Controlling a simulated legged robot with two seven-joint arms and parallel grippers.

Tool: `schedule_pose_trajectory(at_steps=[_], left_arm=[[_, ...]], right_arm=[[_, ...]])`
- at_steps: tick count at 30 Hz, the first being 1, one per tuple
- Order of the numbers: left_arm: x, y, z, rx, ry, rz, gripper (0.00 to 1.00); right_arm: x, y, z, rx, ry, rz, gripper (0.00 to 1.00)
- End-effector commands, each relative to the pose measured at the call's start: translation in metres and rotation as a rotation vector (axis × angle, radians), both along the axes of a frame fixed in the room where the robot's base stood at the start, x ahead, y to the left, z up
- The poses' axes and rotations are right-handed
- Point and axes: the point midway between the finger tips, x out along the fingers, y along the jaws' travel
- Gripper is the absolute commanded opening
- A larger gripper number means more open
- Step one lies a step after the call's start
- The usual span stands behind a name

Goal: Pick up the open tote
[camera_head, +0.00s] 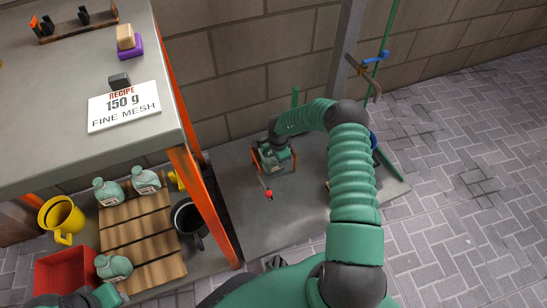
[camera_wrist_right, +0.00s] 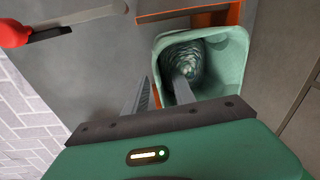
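A green open-topped container (camera_head: 276,158) stands in an orange frame on the grey floor slab. In the right wrist view its green rim (camera_wrist_right: 240,50) surrounds a rounded, ridged surface inside. My right gripper (camera_wrist_right: 163,84) is at its near-left edge. One finger reaches over the opening, the other is outside the wall, with a gap between them. A red open bin (camera_head: 65,272) sits at the lower left. I cannot tell which of the two is the tote. My left gripper (camera_head: 104,295) is beside the red bin, partly cut off; its fingers are unclear.
A red-knobbed lever (camera_head: 268,193) sticks out by the green container. A bench with orange legs (camera_head: 205,205) stands left, with a recipe sign (camera_head: 124,106) on top. The right paving is clear.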

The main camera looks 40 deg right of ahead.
Motion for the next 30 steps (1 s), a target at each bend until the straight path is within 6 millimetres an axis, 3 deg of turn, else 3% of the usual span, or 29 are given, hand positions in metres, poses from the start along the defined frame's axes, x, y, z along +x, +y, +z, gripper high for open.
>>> schedule_pose_trajectory(at_steps=[5, 13, 30], left_arm=[[-0.0001, 0.0, -0.0002, 0.0, 0.0, 0.0, 0.34], [-0.0001, 0.0, -0.0002, 0.0, 0.0, 0.0, 0.34], [0.0, 0.0, -0.0001, 0.0, 0.0, 0.0, 0.34]], right_arm=[[0.0, 0.0001, -0.0002, 0.0, 0.0, 0.0, 0.31], [0.0, 0.0001, -0.0002, 0.0, 0.0, 0.0, 0.0], [0.0003, 0.0, 0.0002, 0.0, -0.001, 0.0, 0.0]])
